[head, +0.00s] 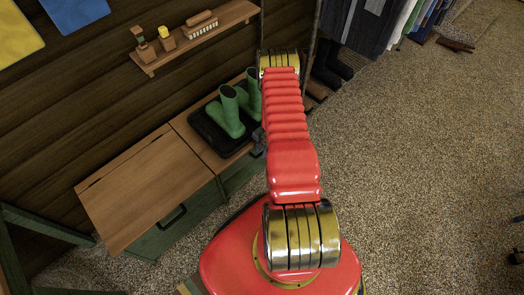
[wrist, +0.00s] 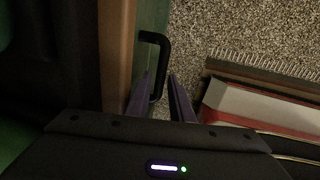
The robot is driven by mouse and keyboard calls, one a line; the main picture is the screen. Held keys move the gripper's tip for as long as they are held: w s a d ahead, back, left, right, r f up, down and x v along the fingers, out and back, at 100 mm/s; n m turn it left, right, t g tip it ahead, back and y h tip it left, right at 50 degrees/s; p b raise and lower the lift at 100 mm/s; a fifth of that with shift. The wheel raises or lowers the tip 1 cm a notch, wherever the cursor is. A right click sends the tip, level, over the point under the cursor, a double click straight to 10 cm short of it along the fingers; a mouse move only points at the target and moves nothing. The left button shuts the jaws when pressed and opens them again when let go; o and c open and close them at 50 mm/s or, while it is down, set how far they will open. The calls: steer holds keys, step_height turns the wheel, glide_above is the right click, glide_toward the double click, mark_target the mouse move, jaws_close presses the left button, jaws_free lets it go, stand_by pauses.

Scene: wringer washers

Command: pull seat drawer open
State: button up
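The wooden-topped bench seat (head: 150,185) stands along the wall with a green front. Its left drawer front (head: 180,225) has a black bar handle (head: 172,217) and looks shut. The right part's green front (head: 237,176) is mostly hidden by my arm. In the wrist view a black bar handle (wrist: 163,50) stands out from a green front (wrist: 150,22). My gripper (wrist: 162,76) is open, its two dark fingers apart, with the near part of this handle between or just beside them. Contact cannot be told. In the head view only a bit of my gripper (head: 259,143) shows beside the right part.
A black tray (head: 203,134) with green boots (head: 229,112) sits on the right part of the bench. A wall shelf (head: 195,38) with small wooden items is above. Dark boots (head: 330,66) stand beyond my arm.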

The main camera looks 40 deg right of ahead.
steer(key=shift+c, duration=0.4)
jaws_close()
